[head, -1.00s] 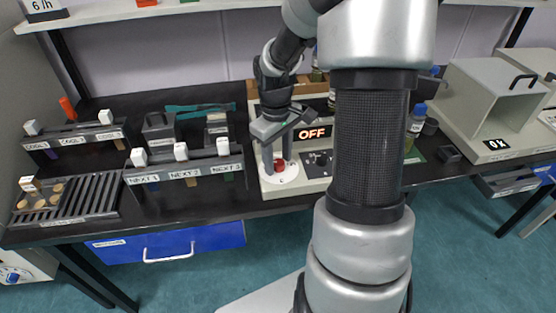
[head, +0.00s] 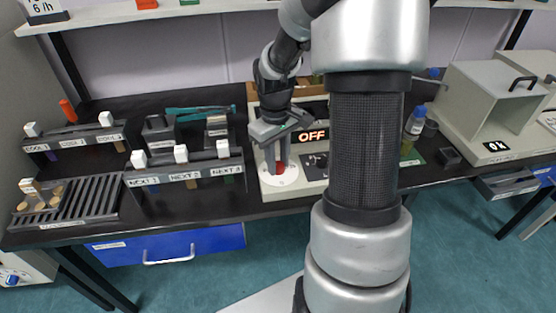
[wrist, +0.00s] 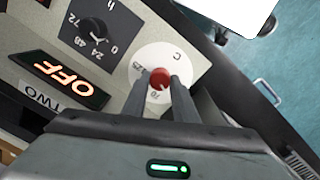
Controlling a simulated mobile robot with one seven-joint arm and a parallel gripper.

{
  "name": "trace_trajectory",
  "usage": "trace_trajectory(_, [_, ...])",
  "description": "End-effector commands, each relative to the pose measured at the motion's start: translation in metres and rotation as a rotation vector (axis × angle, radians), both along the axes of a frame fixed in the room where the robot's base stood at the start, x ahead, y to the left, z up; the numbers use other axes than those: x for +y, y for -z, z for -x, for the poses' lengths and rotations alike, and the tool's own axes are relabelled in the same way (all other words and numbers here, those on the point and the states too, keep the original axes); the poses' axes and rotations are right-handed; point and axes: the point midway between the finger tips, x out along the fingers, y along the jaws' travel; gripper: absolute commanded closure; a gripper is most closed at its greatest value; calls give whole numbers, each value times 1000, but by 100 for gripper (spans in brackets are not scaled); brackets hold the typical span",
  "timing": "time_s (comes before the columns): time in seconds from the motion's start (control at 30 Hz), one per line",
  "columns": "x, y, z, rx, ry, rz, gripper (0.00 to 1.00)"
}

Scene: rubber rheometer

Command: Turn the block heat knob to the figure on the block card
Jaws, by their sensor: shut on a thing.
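The block heat knob is a red knob (wrist: 160,78) in the middle of a round white dial (wrist: 146,62) marked with a C and a 70 in the wrist view. In the head view the knob (head: 280,169) shows low on the front left of the pale heater unit, on its white dial (head: 290,181). My gripper (wrist: 171,88) points down at the dial, its two grey fingers shut on the red knob; it also shows in the head view (head: 278,163). The fingers hide part of the dial's figures. I cannot make out a block card for certain.
A lit OFF display (wrist: 65,80) and a black hour knob (wrist: 92,30) sit beside the dial. The NEXT rack (head: 185,175) stands left of the unit. A grey box marked OK (head: 490,110) stands at right. My arm hides part of the unit.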

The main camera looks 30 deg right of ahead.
Motion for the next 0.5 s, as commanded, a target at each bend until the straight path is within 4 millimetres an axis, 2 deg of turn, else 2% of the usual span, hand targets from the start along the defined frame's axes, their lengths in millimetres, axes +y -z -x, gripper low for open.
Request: trace_trajectory(0.5, [0, -1, -1, 0, 439, 1, 97])
